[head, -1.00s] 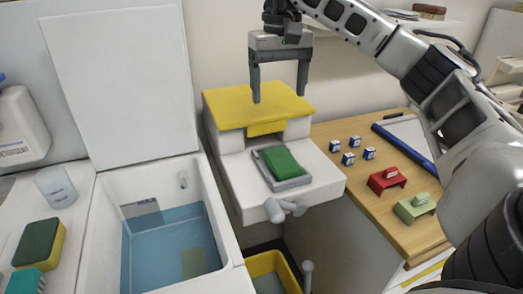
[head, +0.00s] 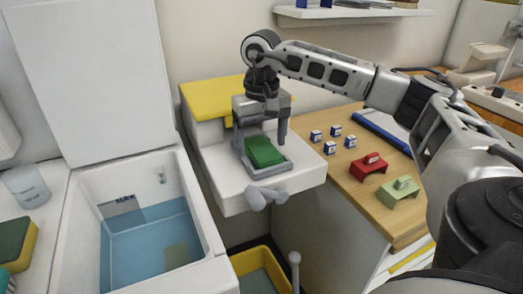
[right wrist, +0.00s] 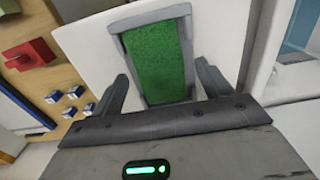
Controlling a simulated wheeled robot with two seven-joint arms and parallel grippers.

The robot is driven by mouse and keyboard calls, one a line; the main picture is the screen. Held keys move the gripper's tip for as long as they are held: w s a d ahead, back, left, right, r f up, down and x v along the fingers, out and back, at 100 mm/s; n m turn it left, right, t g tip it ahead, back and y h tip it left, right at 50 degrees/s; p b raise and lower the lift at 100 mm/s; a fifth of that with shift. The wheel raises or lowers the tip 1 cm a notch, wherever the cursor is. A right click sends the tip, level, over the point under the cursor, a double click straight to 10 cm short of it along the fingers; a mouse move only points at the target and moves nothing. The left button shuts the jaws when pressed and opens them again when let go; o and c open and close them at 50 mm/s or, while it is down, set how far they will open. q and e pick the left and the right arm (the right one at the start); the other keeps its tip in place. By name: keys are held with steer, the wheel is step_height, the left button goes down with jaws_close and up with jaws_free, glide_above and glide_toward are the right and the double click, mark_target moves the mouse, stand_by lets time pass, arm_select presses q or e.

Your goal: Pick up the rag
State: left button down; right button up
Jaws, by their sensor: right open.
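The rag (head: 265,151) is a green folded block lying in a shallow grey tray (head: 284,168) on a white unit. It also shows in the right wrist view (right wrist: 155,55), filling most of the tray. My right gripper (head: 261,148) is open and points down over the rag, one finger on each side. In the right wrist view the open fingers (right wrist: 162,70) stand apart at both sides of the tray's near end. I cannot tell whether they touch anything. My left gripper is not in view.
A yellow panel (head: 215,98) lies behind the tray. A water-filled basin (head: 150,245) is at left. Several small blue-white boxes (head: 330,147), a red block (head: 368,167) and a pale green block (head: 399,192) sit on the wooden counter at right. A yellow bin (head: 262,255) stands below.

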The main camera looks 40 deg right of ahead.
steer(key=shift+f, duration=0.5)
steer(key=shift+c, duration=0.4)
steer(key=c, duration=1.1)
steer(key=shift+o, duration=0.2)
steer(key=shift+r, duration=0.1)
